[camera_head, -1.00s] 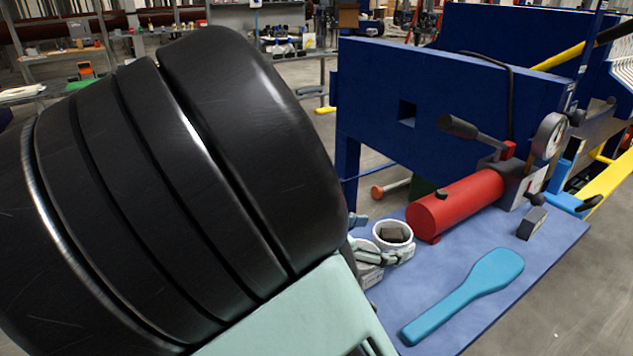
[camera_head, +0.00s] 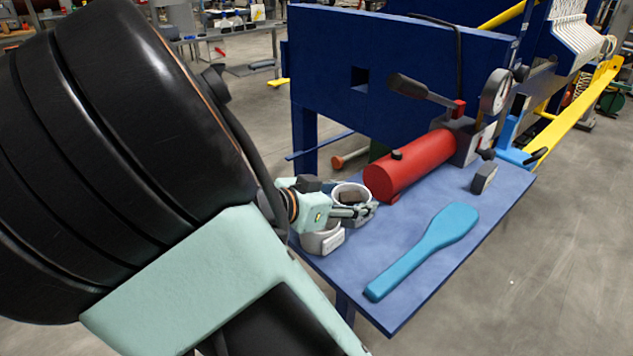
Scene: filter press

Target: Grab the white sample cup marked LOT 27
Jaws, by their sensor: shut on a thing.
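A white round cup (camera_head: 345,189) with a dark lump in it is near the left end of the blue table, beside the red cylinder. My gripper (camera_head: 363,211) reaches in from the left and is shut on this cup, with a finger across its near side. The finger hides part of its wall, and I see no readable marking on it. A second white cup (camera_head: 320,240) is just in front and to the left, below my gripper. It bears a pale label too small to read. I cannot tell whether the held cup touches the table.
The red cylinder (camera_head: 410,168) with its lever and gauge (camera_head: 496,91) is close behind and right of the cups. A blue paddle (camera_head: 425,250) lies in front. The blue press frame (camera_head: 400,70) rises behind.

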